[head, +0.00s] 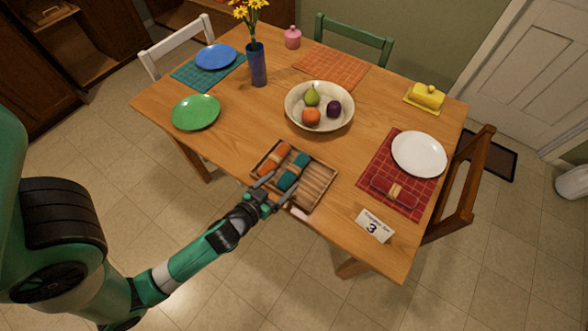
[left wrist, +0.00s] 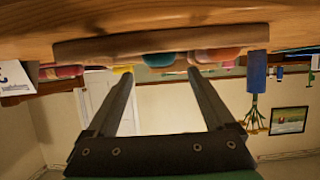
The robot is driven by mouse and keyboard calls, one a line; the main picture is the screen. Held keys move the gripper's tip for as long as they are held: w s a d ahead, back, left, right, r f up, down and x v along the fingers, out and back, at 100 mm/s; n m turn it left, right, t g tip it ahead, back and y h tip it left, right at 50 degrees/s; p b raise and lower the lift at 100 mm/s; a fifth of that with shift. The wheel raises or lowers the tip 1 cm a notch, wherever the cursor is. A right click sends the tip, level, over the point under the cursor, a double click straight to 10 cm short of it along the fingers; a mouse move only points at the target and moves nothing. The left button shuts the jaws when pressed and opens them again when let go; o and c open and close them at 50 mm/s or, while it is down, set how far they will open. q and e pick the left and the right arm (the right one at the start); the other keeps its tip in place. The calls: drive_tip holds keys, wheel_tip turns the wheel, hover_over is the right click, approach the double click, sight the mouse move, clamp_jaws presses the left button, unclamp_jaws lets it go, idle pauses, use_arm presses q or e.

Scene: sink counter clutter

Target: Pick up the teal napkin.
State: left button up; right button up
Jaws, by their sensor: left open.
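The teal napkin (head: 293,171) is rolled with a light band and lies in a slatted wooden tray (head: 318,187) near the table's front edge. An orange napkin roll (head: 272,158) lies just left of it in the same tray. My left gripper (head: 282,181) is open at the tray's near side, in front of the teal napkin. In the left wrist view, which appears upside down, the teal napkin (left wrist: 160,60) shows past the tray's edge (left wrist: 150,44), between the open fingers (left wrist: 158,73). Nothing is seen between the fingers' pads. My right gripper is not in view.
A fruit bowl (head: 345,117) stands behind the tray. A red placemat (head: 368,158) with a white plate (head: 419,154) and a red napkin roll (head: 394,191) lies right. A number card (head: 374,226) stands near the front edge. A blue vase (head: 257,66) stands at the back.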

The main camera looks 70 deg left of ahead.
sight(290, 173)
use_arm(q)
drive_tip(key=shift+w+a+f, duration=0.35)
drive_tip(key=shift+w, duration=0.1)
drive_tip(key=x, duration=0.4)
drive_tip(key=shift+w+a+f+b, duration=0.2)
drive_tip(key=shift+a+b, duration=0.05)
drive_tip(key=shift+b, duration=0.1)
clamp_jaws()
drive_tip(key=shift+r, duration=0.15)
drive_tip(key=shift+r+p, duration=0.25)
drive_tip(key=shift+p, duration=0.05)
wheel_tip(290, 173, up, 3)
drive_tip(key=shift+f+p, duration=0.2)
drive_tip(key=shift+p, duration=0.55)
drive_tip(key=s+a+r+p, duration=0.3)
drive_tip(key=s+a+r, duration=0.6)
drive_tip(key=s, duration=0.1)
drive_tip(key=shift+s+r+p, duration=0.3)
drive_tip(key=shift+s+r, duration=0.05)
drive_tip(key=shift+s, duration=0.05)
